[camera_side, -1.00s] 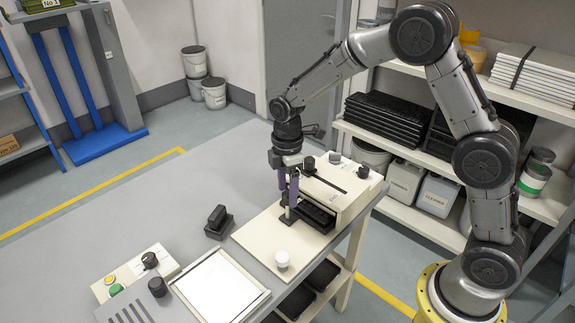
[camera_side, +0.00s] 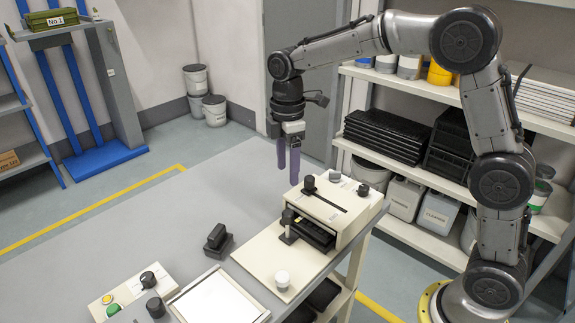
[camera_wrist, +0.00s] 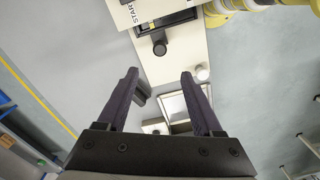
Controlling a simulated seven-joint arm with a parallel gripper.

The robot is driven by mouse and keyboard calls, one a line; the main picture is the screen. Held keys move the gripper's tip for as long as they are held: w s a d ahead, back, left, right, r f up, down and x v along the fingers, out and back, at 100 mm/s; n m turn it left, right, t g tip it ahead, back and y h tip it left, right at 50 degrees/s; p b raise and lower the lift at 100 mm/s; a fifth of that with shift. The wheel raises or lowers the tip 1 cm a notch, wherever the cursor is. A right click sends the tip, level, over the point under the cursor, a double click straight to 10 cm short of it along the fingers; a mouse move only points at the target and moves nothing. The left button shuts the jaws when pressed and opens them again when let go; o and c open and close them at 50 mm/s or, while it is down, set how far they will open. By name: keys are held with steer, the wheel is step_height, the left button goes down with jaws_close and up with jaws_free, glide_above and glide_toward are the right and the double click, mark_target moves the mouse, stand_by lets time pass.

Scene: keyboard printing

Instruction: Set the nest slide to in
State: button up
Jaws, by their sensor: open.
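The cream machine (camera_side: 352,212) stands on the far right part of the bench. Its black nest slide (camera_side: 311,231) sits in the front opening, with an upright post handle (camera_side: 288,220) at its left front corner. In the wrist view the nest slide (camera_wrist: 180,23) shows partly at the top, with the round dark handle top (camera_wrist: 159,47) beside it. I cannot tell exactly how deep the slide sits. My gripper (camera_side: 288,174) is open and empty, pointing down above and behind the handle, touching nothing. Its two purple fingers show spread in the wrist view (camera_wrist: 159,75).
A black stamp-like block (camera_side: 217,240), a framed white panel (camera_side: 219,301) and a control box (camera_side: 128,288) lie to the left and front. Dark knobs (camera_side: 309,183) top the machine. The bench's left back is clear.

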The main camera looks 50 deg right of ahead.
mark_target(288, 212)
step_height(288, 212, down, 13)
steer(key=n, duration=0.7)
steer(key=shift+r+n, duration=0.15)
steer(key=shift+n, duration=0.25)
jaws_close()
stand_by(0.4)
steer(key=shift+r, duration=0.1)
stand_by(1.0)
